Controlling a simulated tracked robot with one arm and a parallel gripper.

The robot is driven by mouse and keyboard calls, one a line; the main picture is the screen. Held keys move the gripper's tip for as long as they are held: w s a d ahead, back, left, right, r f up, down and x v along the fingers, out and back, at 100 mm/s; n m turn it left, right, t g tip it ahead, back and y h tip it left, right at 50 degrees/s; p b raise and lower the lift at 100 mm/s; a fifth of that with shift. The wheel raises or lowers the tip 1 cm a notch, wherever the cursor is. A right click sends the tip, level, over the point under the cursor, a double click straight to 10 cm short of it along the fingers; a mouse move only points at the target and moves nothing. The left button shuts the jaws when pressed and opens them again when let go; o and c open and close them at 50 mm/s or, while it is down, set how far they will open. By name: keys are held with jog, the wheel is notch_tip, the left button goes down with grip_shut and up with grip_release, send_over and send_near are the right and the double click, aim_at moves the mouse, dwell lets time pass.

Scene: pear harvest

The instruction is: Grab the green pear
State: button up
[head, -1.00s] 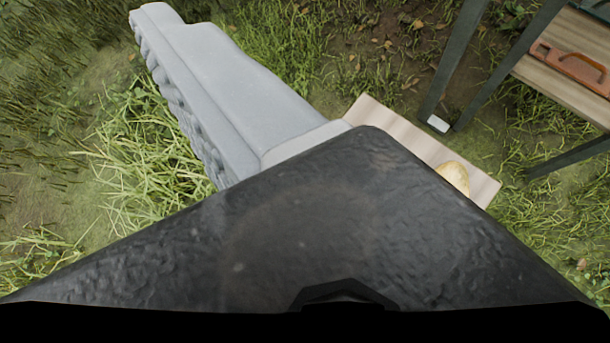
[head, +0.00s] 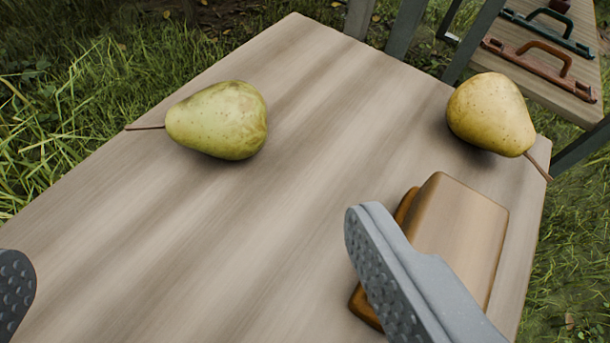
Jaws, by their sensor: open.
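The green pear (head: 218,120) lies on its side on the wooden table (head: 310,110), left of centre, its stem pointing left. A yellow pear (head: 491,114) lies near the table's right edge, its stem pointing down to the right. My gripper (head: 190,250) is open and empty, one grey finger at the lower left edge of the picture and the other at the lower right. Both fingers are nearer the camera than the green pear and apart from it. Most of the left finger is out of the picture.
A brown wooden block-like object (head: 462,232) lies on the table at the right, partly hidden behind my right finger. A second table (head: 535,65) at the upper right bears orange and green tools with handles. The middle of the near table is clear. Grass surrounds it.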

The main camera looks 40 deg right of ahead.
aim_at(217, 134)
jog(key=shift+w+d+f, duration=0.1)
jog(key=shift+d+f, duration=0.1)
jog(key=shift+f, duration=0.25)
jog(key=b+x, duration=0.2)
jog(key=x, duration=1.1)
jog(key=c, duration=1.1)
